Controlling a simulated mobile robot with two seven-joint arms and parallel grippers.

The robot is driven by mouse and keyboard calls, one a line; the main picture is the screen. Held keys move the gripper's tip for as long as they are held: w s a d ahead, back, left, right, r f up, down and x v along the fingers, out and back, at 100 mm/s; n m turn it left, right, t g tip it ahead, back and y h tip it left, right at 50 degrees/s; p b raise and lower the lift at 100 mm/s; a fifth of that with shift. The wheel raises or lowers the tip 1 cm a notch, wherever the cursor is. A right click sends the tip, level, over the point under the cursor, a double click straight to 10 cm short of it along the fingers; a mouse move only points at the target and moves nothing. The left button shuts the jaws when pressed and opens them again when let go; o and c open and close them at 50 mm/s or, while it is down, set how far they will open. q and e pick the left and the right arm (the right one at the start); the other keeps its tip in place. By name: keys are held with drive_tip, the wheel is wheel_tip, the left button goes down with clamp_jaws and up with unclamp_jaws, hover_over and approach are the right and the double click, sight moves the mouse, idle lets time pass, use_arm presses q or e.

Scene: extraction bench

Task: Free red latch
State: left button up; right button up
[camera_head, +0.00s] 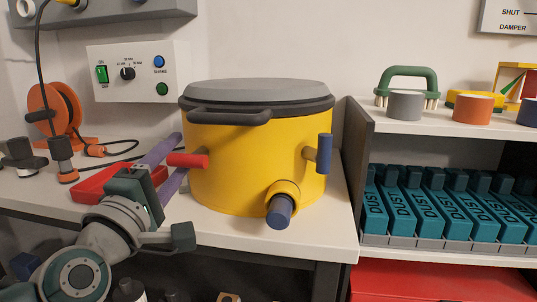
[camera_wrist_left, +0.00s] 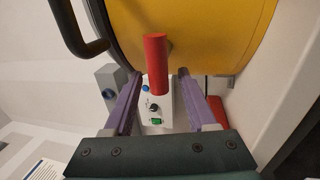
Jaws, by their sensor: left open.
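The red latch (camera_head: 188,160) is a short bar on the left side of the yellow drum (camera_head: 230,165). It also shows in the left wrist view (camera_wrist_left: 155,63), standing out from the drum wall. My left gripper (camera_head: 180,154) is open at the latch, with one purple finger above it and one below in the head view. In the wrist view the latch end lies between the fingertips, with a visible gap on each side. A blue latch (camera_head: 324,153) stands upright on the drum's right side. My right gripper is in neither view.
The drum has a grey lid with a dark handle (camera_head: 230,116) and a blue-capped spout (camera_head: 280,210) at its front. A red tray (camera_head: 95,187) lies behind my left gripper. A control box (camera_head: 140,72) hangs behind. A shelf wall (camera_head: 355,160) stands close right of the drum.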

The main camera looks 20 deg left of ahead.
use_arm(q)
drive_tip(key=p+v, duration=0.1)
drive_tip(key=v, duration=0.9)
idle(0.3)
